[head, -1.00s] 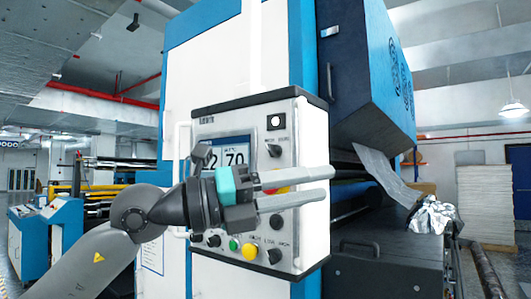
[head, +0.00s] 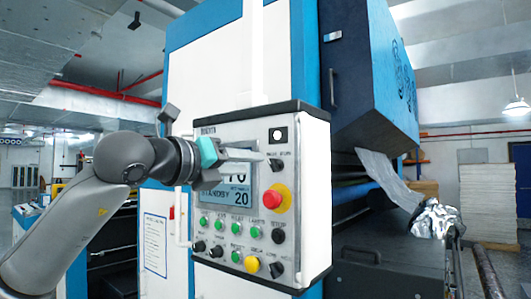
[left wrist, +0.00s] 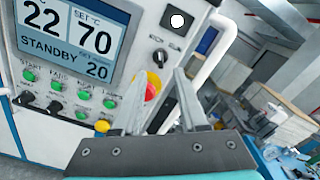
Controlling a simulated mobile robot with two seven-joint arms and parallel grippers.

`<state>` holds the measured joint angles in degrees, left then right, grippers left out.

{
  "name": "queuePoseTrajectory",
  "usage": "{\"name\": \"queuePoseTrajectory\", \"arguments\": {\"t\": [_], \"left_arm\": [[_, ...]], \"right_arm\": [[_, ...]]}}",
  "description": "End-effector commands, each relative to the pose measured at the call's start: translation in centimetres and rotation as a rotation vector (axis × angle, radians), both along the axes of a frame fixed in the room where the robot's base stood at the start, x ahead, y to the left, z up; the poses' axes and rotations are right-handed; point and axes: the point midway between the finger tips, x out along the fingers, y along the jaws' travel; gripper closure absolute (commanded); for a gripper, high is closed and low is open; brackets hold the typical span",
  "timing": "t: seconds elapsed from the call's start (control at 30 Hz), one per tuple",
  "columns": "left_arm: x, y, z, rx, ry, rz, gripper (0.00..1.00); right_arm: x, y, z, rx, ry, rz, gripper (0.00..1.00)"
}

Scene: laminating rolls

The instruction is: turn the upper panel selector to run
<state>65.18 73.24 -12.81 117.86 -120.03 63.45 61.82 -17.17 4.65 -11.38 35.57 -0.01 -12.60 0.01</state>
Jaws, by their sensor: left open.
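The upper panel selector (head: 276,165) is a small black knob at the upper right of the control panel (head: 217,132), under a black square with a white disc. It also shows in the left wrist view (left wrist: 159,57), beyond the fingertips; which way it points is too small to tell surely. My left gripper (head: 258,162) is in front of the panel, just left of the selector, with its fingers pointing towards it. In the left wrist view, its fingers (left wrist: 160,78) are apart with nothing held between them. My right gripper is out of view.
The screen (head: 240,196) reads STANDBY and is partly hidden by my left gripper. Below the selector is a red emergency button (head: 279,196) on a yellow base. Green buttons, black knobs and a yellow button (head: 252,264) fill the lower panel. A white handle (left wrist: 212,58) stands beside the panel.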

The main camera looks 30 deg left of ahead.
Motion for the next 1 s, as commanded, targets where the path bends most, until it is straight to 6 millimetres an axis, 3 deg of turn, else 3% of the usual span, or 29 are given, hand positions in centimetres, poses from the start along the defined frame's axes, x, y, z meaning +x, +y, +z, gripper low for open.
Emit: {"name": "queuePoseTrajectory", "arguments": {"t": [0.1,0.3,0.5,0.77,1.0], "left_arm": [[2.5,-0.3,0.4,-0.003,0.002,-0.002,0.57],[5.4,-0.4,0.2,-0.001,0.0,-0.001,0.57],[6.6,-0.5,0.0,0.001,-0.001,0.0,0.57],[6.6,-0.5,0.0,0.001,-0.001,0.0,0.57],[6.6,-0.5,0.0,0.001,-0.001,0.0,0.84]], "right_arm": [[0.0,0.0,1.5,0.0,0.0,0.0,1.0],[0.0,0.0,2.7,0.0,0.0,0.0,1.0],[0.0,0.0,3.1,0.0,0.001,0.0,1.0],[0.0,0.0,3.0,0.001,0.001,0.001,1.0],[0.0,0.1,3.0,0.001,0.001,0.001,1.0]]}}
